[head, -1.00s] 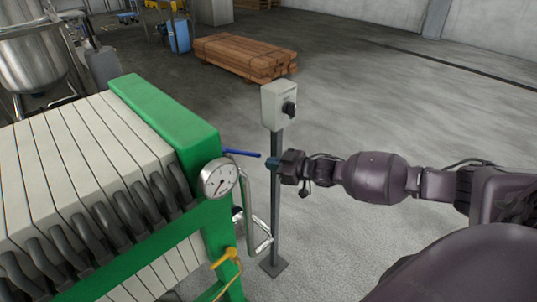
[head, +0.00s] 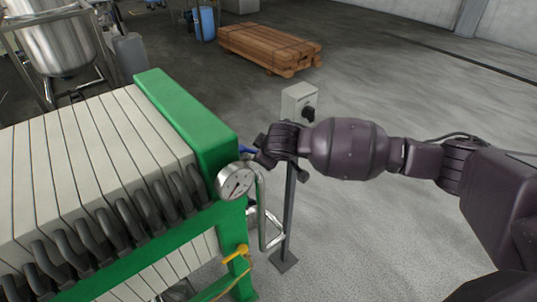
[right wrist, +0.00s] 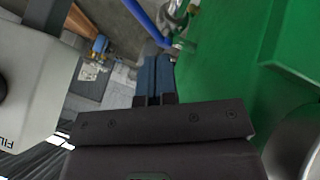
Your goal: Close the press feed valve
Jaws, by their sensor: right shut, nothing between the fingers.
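The press feed valve's blue lever (head: 247,150) shows only partly in the head view, between the green press frame (head: 190,120) and my right gripper (head: 261,160). In the right wrist view the blue lever (right wrist: 143,17) runs slantwise just beyond my fingertips (right wrist: 152,66), towards a metal fitting (right wrist: 172,18) beside the green frame. My right gripper is shut and empty, its two blue fingers together. I cannot tell whether the fingertips touch the lever. The gripper hides part of the lever in the head view. My left gripper is not in view.
A round gauge (head: 235,181) sits on the press's corner, close to my right gripper. A grey switch box (head: 298,101) on a post (head: 288,215) stands just behind my wrist. A yellow lever (head: 235,253) is lower down. Open floor lies to the right.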

